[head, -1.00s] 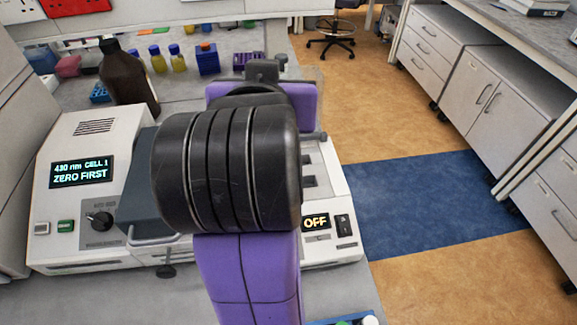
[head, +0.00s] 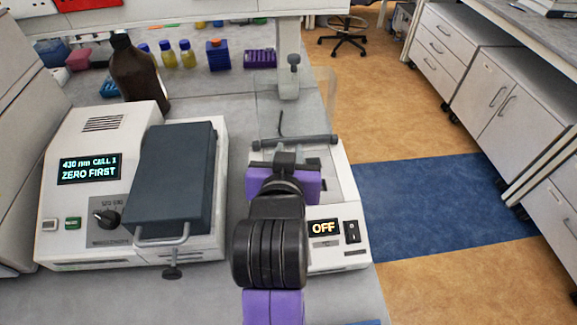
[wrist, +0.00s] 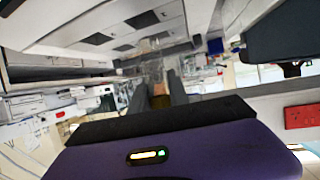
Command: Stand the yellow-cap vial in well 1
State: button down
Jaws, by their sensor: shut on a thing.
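My gripper (head: 285,183) is over the white unit (head: 352,210) with the "OFF" display, seen from behind in the head view. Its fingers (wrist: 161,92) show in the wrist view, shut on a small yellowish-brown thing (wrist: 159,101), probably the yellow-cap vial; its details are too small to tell. In the head view my gripper and arm hide the held thing and most of the unit's top. I cannot make out well 1.
A dark bar (head: 293,141) and a clear panel (head: 318,100) are beyond my gripper.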

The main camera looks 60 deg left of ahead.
jog(key=shift+f, duration=2.25)
jog(key=shift+f, duration=0.25)
jog(key=c, duration=1.3)
grip_release()
jog(key=shift+o, duration=0.2)
jog(key=shift+r, duration=0.1)
jog(key=shift+r, duration=0.25)
jog(key=shift+s+d, duration=0.2)
jog(key=shift+d, duration=0.05)
jog(key=v, duration=1)
jog(key=shift+d+r, duration=0.1)
jog(key=shift+s+d+r+b, duration=0.25)
jog(key=shift+s+d+b, duration=0.05)
jog(key=shift+s+d, duration=0.1)
